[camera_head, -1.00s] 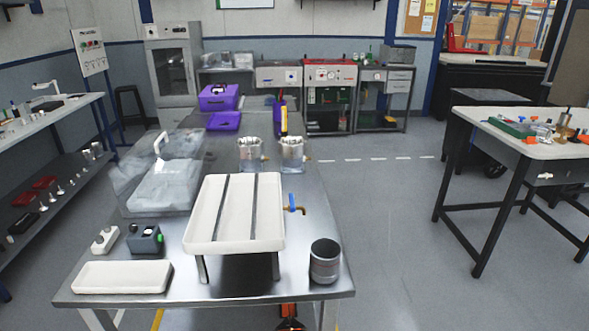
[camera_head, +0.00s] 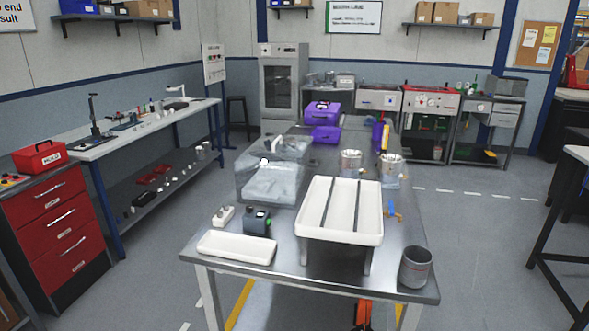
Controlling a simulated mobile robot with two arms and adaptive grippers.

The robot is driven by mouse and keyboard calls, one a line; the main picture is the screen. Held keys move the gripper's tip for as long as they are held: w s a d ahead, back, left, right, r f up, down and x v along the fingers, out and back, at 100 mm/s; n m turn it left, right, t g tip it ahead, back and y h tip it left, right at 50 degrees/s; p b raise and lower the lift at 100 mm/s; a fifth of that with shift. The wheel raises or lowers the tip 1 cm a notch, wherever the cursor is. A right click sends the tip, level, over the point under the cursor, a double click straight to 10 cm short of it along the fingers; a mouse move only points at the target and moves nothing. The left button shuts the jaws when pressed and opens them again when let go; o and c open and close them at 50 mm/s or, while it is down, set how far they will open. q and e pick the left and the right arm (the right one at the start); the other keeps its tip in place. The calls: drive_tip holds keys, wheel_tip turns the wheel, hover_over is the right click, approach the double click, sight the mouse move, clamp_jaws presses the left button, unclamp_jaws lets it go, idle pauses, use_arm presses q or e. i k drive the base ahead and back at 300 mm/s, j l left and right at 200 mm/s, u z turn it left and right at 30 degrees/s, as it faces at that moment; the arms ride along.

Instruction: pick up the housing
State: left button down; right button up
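Neither of my grippers shows in the head view. No part is plainly marked as the housing, and I cannot tell for certain which one it is. A grey, open-topped cylindrical part (camera_head: 415,268) stands upright at the front right corner of the steel table (camera_head: 290,268). Small metal parts (camera_head: 160,182) stand on the lower shelf of the left bench, too small to make out.
A red drawer cabinet (camera_head: 62,232) stands left. Floor (camera_head: 165,260) left of the table is clear.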

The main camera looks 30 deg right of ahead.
sight(390, 167)
drive_tip(key=l+u, duration=0.7)
drive_tip(key=l, duration=0.2)
drive_tip(key=k+l+u, duration=0.2)
drive_tip(key=l+u, duration=0.15)
drive_tip(key=k+l+u, duration=0.15)
drive_tip(key=l+u, duration=0.15)
drive_tip(key=l, duration=0.15)
